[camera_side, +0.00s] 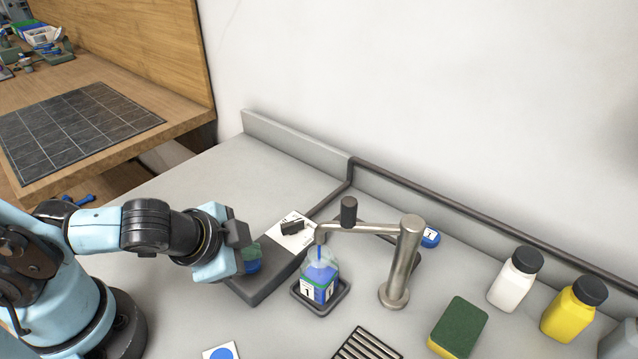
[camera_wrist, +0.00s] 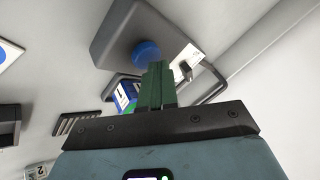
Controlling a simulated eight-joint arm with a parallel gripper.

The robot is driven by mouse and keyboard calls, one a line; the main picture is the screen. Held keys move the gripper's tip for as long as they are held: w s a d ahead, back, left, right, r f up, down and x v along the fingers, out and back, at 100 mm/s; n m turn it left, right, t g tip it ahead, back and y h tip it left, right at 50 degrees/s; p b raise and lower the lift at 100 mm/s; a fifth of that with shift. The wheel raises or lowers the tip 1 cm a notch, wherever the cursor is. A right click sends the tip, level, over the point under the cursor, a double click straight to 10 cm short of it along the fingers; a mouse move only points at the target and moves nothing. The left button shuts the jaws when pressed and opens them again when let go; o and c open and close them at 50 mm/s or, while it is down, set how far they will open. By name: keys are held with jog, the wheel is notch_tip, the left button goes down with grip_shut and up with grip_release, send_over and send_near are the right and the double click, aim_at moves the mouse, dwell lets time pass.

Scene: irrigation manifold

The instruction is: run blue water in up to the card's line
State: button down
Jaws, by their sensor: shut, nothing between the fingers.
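A clear bottle (camera_side: 320,279) stands upright in a small dark tray (camera_side: 341,300) under the metal spout (camera_side: 360,229). A thin blue stream shows between the spout and the bottle. Blue shows in its lower body, with a green band and a white label marked 1; the exact level is hard to read. A card with a blue dot (camera_side: 221,352) lies at the front; no line on it is readable. My gripper (camera_side: 251,253) is shut and empty, its green fingers (camera_wrist: 157,85) at the blue button (camera_wrist: 146,54) on the grey box (camera_side: 265,287). Contact cannot be told.
A green and yellow sponge (camera_side: 458,327), a white bottle (camera_side: 515,279) and a yellow bottle (camera_side: 574,309) stand at the right. A slotted grille (camera_side: 365,344) lies in front of the spout. A dark pipe (camera_side: 440,203) runs along the wall. Bench left of the box's back is clear.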

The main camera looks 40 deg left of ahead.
aim_at(248, 263)
jog(key=shift+r, duration=0.8)
jog(key=shift+r, duration=2.5)
jog(key=shift+a, duration=0.15)
jog(key=shift+w+a+n, duration=0.2)
jog(key=shift+a+n, duration=0.1)
jog(key=shift+n, duration=0.1)
jog(key=w+a+r+n, duration=0.1)
jog(key=w+a+n, duration=0.3)
jog(key=a+n, duration=0.3)
jog(key=shift+w+a+r+h, duration=0.25)
jog(key=shift+a+r+h, duration=0.15)
jog(key=shift+a, duration=0.3)
jog(key=c, duration=1.8)
grip_release()
